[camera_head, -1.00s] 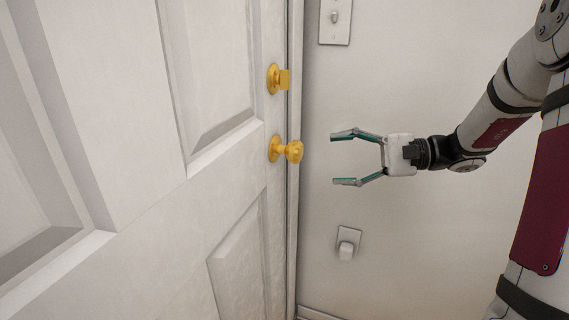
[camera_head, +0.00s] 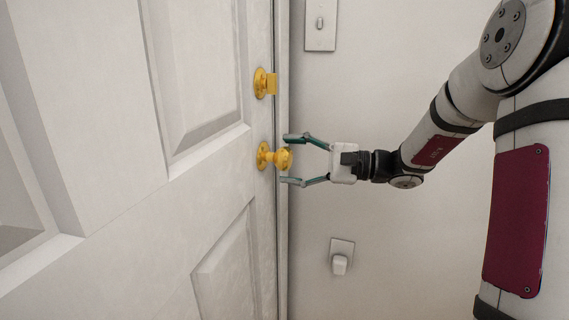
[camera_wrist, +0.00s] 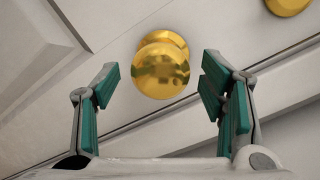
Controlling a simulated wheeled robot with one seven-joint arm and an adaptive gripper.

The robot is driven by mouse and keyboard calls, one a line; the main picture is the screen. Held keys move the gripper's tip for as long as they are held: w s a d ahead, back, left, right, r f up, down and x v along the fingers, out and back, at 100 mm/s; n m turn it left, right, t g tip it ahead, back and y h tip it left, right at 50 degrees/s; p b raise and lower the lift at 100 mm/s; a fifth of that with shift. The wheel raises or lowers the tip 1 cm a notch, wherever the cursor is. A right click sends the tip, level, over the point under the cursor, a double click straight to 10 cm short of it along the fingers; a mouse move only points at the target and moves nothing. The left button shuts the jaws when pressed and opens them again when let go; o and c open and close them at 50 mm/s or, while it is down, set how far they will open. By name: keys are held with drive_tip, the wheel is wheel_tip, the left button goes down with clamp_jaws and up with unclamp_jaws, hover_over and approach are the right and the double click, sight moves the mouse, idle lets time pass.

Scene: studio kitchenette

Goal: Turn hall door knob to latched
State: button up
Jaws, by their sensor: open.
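The hall door (camera_head: 110,130) is white and panelled and fills the left of the head view. Its round brass knob (camera_head: 279,157) sits near the door's right edge, below a brass deadbolt turn (camera_head: 266,83). My gripper (camera_head: 288,160) is open, with one finger above and one below the knob's outer end in the head view. In the wrist view the knob (camera_wrist: 160,68) lies ahead, between the lines of the two fingertips (camera_wrist: 158,78). I cannot tell whether either finger touches it. Part of the deadbolt (camera_wrist: 287,4) shows at the top right.
A light switch plate (camera_head: 320,24) is on the wall right of the door, high up. A white plug-in or outlet (camera_head: 340,256) is lower on that wall. The door frame (camera_head: 283,230) runs beside the knob. The wall between the two is bare.

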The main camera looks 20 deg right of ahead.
drive_tip(key=shift+x, duration=0.95)
drive_tip(key=c, duration=1.2)
drive_tip(key=shift+r+m+p, duration=0.1)
drive_tip(key=shift+m+p, duration=0.3)
drive_tip(key=shift+p, duration=0.2)
drive_tip(key=m+p, duration=0.3)
drive_tip(key=p, duration=0.2)
drive_tip(key=shift+s+r+m+t+p, duration=0.1)
drive_tip(key=shift+m+t+p, duration=0.2)
drive_tip(key=shift+m+p, duration=0.1)
drive_tip(key=m+p, duration=0.3)
drive_tip(key=p, duration=0.1)
drive_tip(key=shift+f+m+p, duration=0.2)
drive_tip(key=shift+m+p, duration=0.9)
drive_tip(key=shift+m, duration=0.2)
drive_tip(key=shift+t, duration=0.3)
